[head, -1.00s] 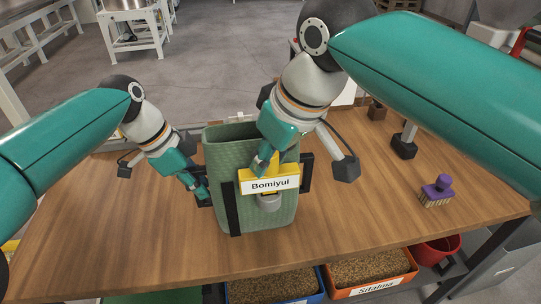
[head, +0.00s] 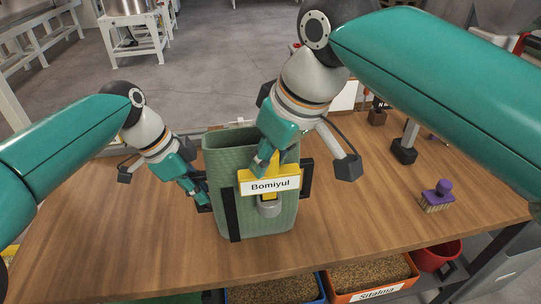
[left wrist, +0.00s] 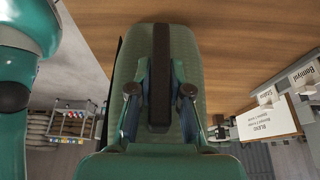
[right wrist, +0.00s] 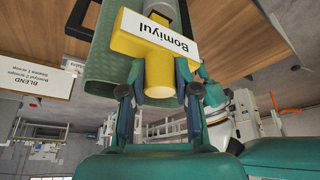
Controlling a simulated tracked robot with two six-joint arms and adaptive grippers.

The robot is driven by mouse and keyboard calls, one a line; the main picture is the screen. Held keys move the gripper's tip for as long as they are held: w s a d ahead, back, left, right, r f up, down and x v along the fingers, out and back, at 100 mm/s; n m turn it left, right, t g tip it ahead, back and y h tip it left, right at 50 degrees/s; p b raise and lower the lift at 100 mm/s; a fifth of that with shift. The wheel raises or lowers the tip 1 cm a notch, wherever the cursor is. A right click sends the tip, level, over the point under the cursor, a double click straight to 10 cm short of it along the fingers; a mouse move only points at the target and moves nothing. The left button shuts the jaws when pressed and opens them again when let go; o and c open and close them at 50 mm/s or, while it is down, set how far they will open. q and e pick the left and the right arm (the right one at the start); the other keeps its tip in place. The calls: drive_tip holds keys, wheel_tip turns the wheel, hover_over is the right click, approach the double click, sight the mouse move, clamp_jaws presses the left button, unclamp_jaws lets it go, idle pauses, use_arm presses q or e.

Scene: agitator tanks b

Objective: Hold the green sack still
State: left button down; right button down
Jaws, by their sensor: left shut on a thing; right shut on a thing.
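The green sack (head: 222,165) stands upright and open-topped on the wooden table, with dark straps down its sides. It also shows in the left wrist view (left wrist: 190,60). My left gripper (head: 203,200) is at its left side, shut on a black strap (left wrist: 160,75) of the sack. My right gripper (head: 263,168) is in front of the sack, shut on a yellow tool (right wrist: 160,75) with a white "Bomiyul" label (head: 270,184). A grey round end (head: 269,207) shows below the label. The right gripper hides part of the sack's rim, and the sack's inside is mostly hidden.
A purple brush (head: 438,195) stands on the right of the table (head: 350,220). A black-footed post (head: 404,150) stands behind it. Grain-filled blue (head: 275,290) and orange (head: 370,280) bins and a red bucket (head: 437,255) are under the front edge. The table's left side is clear.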

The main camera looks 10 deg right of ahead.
drive_tip(key=shift+r, duration=0.1)
drive_tip(key=shift+r, duration=1.55)
drive_tip(key=c, duration=1.6)
unclamp_jaws()
clamp_jaws()
drive_tip(key=shift+r, duration=0.15)
drive_tip(key=shift+r, duration=1.85)
